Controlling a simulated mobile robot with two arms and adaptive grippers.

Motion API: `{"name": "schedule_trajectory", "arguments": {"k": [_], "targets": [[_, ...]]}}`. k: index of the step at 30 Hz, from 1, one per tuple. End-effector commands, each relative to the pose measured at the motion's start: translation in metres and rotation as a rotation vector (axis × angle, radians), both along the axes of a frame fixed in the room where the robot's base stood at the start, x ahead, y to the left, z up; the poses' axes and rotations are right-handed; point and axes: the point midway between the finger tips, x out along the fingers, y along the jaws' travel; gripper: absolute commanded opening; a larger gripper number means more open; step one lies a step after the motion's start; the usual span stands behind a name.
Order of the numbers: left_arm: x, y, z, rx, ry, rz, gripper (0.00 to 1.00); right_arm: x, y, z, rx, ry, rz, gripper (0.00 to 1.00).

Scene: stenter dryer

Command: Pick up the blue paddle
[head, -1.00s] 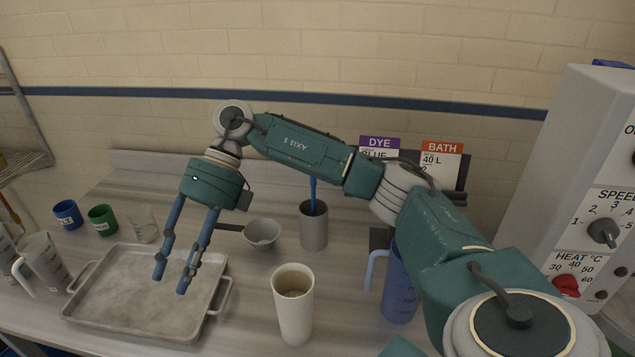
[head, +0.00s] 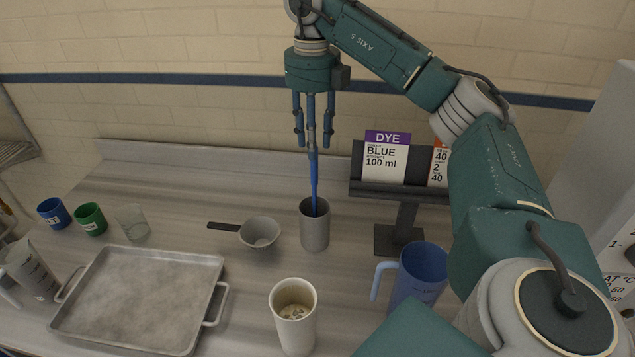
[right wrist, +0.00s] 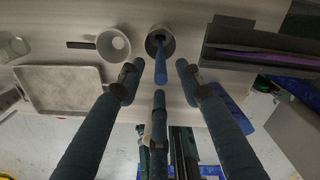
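The blue paddle (head: 314,180) stands nearly upright in a grey cup (head: 315,228), its upper end rising from the rim. My right gripper (head: 313,138) is above the cup, pointing down, with its fingers around the paddle's upper part. In the right wrist view the paddle (right wrist: 161,70) lies between the spread fingers, with gaps beside it, so the gripper is open. The paddle's lower end is hidden in the cup. My left gripper is not in view.
A sign stand (head: 400,189) is right of the cup, with a blue jug (head: 420,272) in front. A white cup (head: 294,325) stands nearer. A grey dipper (head: 260,233) and metal tray (head: 140,295) lie left. The bench behind the dipper is clear.

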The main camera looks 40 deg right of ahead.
Motion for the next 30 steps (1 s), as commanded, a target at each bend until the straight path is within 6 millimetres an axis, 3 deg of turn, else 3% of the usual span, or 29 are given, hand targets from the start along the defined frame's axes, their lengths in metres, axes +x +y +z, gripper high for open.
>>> {"name": "schedule_trajectory", "arguments": {"k": [2,9,13,21,30], "targets": [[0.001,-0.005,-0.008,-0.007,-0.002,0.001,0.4,-0.001,0.0,-0.019,0.001,0.004,0.001,0.36],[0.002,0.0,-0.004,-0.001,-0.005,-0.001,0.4,-0.001,0.0,-0.039,0.0,0.0,0.0,0.36],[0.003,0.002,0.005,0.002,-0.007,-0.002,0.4,-0.003,-0.002,-0.048,0.0,0.002,0.0,0.36],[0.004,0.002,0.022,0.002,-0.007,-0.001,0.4,-0.005,-0.004,-0.086,0.001,0.0,0.001,0.36],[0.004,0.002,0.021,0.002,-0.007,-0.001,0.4,-0.005,-0.004,-0.092,0.001,-0.003,0.002,0.34]]}}
